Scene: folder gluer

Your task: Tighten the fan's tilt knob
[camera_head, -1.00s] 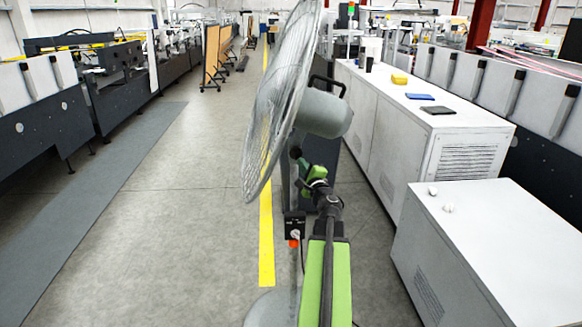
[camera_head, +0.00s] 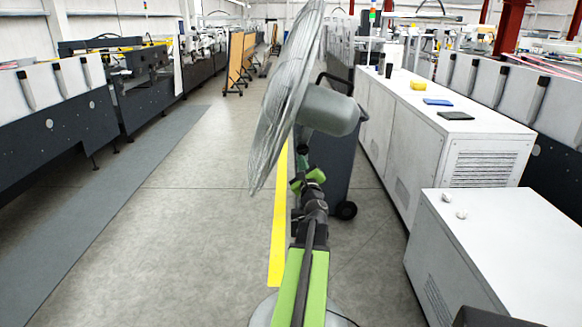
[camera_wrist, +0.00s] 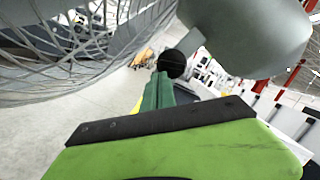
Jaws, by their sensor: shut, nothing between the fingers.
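The fan is a large pedestal fan, seen side-on in the head view, with a wire cage (camera_head: 282,100) and a grey motor housing (camera_head: 330,110). In the wrist view the housing (camera_wrist: 250,35) fills the upper right and the cage (camera_wrist: 80,65) the upper left. A round black tilt knob (camera_wrist: 171,63) sits below the housing, just beyond my fingertips. My gripper (camera_wrist: 162,77) is shut and empty, its green fingers pointing at the knob. Whether they touch it I cannot tell.
A dark wheeled bin (camera_head: 330,155) stands behind the fan. White cabinets (camera_head: 450,140) line the right, with a yellow item (camera_head: 418,85) on top. A lower white cabinet (camera_head: 500,240) stands nearer. Open floor (camera_head: 170,240) lies left of the yellow line (camera_head: 278,240).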

